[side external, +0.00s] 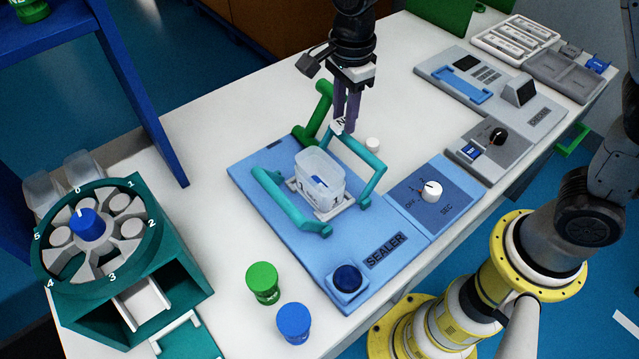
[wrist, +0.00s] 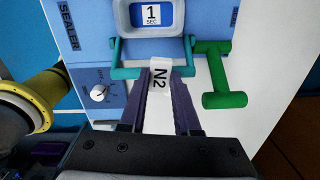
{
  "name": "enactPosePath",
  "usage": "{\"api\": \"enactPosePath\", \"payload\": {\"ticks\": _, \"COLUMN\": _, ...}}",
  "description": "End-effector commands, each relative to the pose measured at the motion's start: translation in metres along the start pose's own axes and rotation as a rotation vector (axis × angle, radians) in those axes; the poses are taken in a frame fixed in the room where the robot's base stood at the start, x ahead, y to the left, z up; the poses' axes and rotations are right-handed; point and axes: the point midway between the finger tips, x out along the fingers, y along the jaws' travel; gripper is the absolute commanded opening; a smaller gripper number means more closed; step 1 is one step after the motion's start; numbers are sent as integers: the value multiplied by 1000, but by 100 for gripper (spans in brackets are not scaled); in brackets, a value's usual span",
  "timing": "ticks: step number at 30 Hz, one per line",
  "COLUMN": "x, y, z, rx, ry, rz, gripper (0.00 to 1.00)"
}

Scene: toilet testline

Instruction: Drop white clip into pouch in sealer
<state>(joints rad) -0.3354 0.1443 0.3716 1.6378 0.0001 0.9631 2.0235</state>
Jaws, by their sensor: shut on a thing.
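My gripper (side external: 345,118) points down with purple fingers, shut on a white clip (side external: 338,124). The clip also shows between the fingers in the wrist view (wrist: 160,82), marked "N2". The blue sealer (side external: 262,185) lies on the white table with a translucent, open-topped pouch (side external: 319,180) standing in its middle. A small blue piece shows in the pouch. The gripper and clip are above the sealer's far edge, behind the pouch and apart from it. In the wrist view the pouch (wrist: 150,3) is cut off by the top edge, with a "1 SEC" label showing.
Teal handles (side external: 290,205) flank the pouch, and a green handle (side external: 318,112) stands behind. A dial (side external: 431,191) is on the sealer's right. A numbered carousel (side external: 95,235) stands left. Green (side external: 263,283) and blue (side external: 294,323) capped containers stand in front. A checker (side external: 490,90) is at back right.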

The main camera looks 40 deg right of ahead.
Motion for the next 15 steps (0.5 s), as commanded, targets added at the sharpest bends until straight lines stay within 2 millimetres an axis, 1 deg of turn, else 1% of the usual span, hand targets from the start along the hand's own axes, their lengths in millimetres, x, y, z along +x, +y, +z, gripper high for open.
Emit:
{"api": "enactPosePath", "payload": {"ticks": 1, "x": 4, "y": 2, "z": 16, "rx": -39, "ry": 1, "rz": 4, "gripper": 0}}
{"api": "enactPosePath", "payload": {"ticks": 3, "x": 8, "y": 7, "z": 30, "rx": -75, "ry": 3, "rz": 9, "gripper": 0}}
{"api": "enactPosePath", "payload": {"ticks": 6, "x": 13, "y": 14, "z": 42, "rx": -107, "ry": 8, "rz": 20, "gripper": 0}}
{"api": "enactPosePath", "payload": {"ticks": 11, "x": 20, "y": 18, "z": 47, "rx": -126, "ry": 11, "rz": 25, "gripper": 0}}
{"api": "enactPosePath", "payload": {"ticks": 15, "x": 33, "y": 19, "z": 46, "rx": -125, "ry": 11, "rz": 26, "gripper": 0}}
